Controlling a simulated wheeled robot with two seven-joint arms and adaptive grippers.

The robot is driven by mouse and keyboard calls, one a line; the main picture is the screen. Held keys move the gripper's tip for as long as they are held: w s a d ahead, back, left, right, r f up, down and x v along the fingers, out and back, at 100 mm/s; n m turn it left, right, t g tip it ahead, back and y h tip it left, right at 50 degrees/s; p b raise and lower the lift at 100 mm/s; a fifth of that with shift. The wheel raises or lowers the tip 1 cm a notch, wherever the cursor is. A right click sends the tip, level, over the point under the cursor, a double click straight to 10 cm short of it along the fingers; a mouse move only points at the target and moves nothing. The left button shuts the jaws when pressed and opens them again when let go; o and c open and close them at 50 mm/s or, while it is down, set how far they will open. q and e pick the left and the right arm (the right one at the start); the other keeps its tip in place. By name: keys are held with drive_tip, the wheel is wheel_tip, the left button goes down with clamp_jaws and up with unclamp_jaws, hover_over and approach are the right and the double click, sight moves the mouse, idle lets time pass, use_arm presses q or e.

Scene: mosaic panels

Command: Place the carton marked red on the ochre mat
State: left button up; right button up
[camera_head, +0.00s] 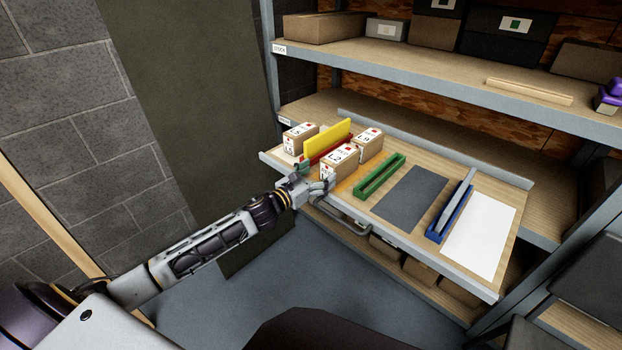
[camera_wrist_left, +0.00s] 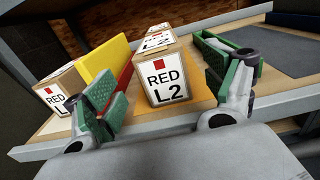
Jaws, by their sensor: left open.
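A brown carton with a white label reading RED L2 and a red square (camera_head: 338,161) stands upright on the ochre mat (camera_head: 350,183); the carton also shows in the left wrist view (camera_wrist_left: 164,80), with the mat's orange surface (camera_wrist_left: 201,92) around its base. My left gripper (camera_head: 316,180) is at the tray's front edge. It is open and empty, its green-padded fingers to either side of the RED L2 carton's front in the left wrist view. Another carton (camera_wrist_left: 58,92), left of the yellow panel, also reads RED. A third carton (camera_head: 369,144) stands behind L2. My right gripper is out of view.
A yellow panel (camera_head: 328,138) stands in a red holder beside L2. To the right are a green holder (camera_head: 380,176), a dark grey mat (camera_head: 410,194), a blue holder (camera_head: 437,226) with a grey panel, and a bare white mat (camera_head: 481,240). A shelf (camera_head: 450,85) overhangs behind.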

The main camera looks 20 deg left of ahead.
use_arm(q)
drive_tip(key=shift+v, duration=1.55)
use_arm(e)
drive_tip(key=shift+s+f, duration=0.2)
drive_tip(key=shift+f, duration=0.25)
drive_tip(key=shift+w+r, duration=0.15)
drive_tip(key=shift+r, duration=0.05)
